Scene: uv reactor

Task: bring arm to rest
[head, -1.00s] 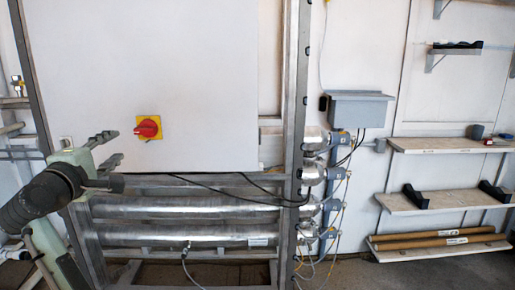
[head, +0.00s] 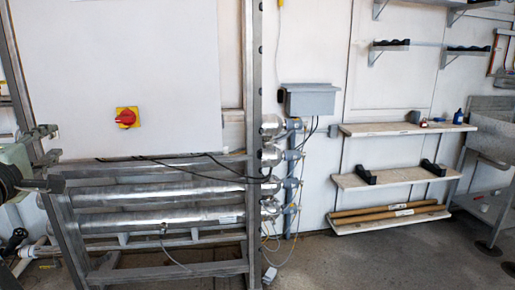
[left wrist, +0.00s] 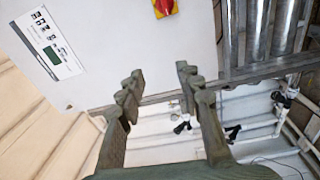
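My left gripper (head: 48,158) is at the left edge of the head view, in front of the left post of the metal frame. In the left wrist view my left gripper (left wrist: 158,88) has its two fingers spread apart with nothing between them. The white cabinet (head: 165,60) carries a red rotary switch on a yellow plate (head: 127,117), right of and above the gripper and clear of it. The switch also shows at the top of the left wrist view (left wrist: 164,7). My right gripper is in neither view.
Steel reactor tubes (head: 160,194) lie in the metal frame (head: 250,130) below the cabinet. A grey box (head: 310,101) hangs on the wall. Shelves (head: 395,178) and a sink (head: 493,140) stand to the right. The floor (head: 400,262) in front of them is clear.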

